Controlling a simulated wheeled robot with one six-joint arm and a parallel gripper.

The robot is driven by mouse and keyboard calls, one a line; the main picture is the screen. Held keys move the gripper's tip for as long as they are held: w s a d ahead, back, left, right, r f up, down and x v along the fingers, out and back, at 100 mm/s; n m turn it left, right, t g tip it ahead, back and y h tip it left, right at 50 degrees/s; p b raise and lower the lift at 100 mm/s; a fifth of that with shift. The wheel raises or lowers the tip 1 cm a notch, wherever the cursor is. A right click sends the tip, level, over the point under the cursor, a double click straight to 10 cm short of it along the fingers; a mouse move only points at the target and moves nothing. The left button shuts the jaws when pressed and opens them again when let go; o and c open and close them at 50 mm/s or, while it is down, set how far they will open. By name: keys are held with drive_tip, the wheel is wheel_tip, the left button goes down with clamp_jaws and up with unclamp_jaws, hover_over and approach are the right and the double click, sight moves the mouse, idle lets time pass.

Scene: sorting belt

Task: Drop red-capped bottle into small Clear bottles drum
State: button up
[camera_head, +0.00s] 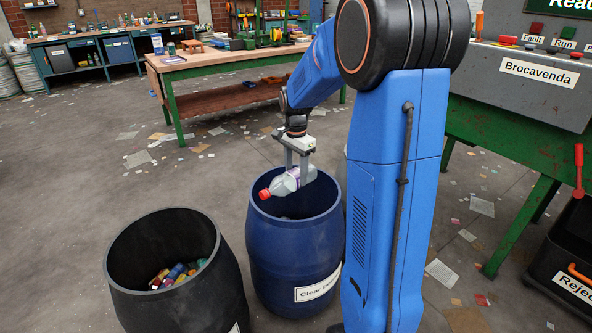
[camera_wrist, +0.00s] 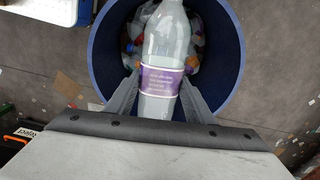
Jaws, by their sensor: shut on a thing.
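The red-capped bottle (camera_head: 284,184) is clear with a purple and white label, and lies tilted in my gripper (camera_head: 297,168). Its red cap points left in the head view. My gripper is shut on the bottle's body, over the opening of the blue Clear bottles drum (camera_head: 290,245). In the wrist view the bottle (camera_wrist: 163,85) sits between the two fingers (camera_wrist: 160,105), with its cap end out of the picture at the top. The blue drum's rim (camera_wrist: 238,50) surrounds it there, and several bottles (camera_wrist: 203,35) lie inside the drum.
A black drum (camera_head: 175,270) holding several cans stands left of the blue drum. A green-legged wooden table (camera_head: 215,68) stands behind. At right are a Brocavenda machine (camera_head: 540,95) and a black Reject bin (camera_head: 565,255). Paper scraps litter the floor.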

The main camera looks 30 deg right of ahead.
drive_tip(key=o, duration=1.1)
wheel_tip(320, 180, up, 18)
drive_tip(key=shift+f, duration=0.25)
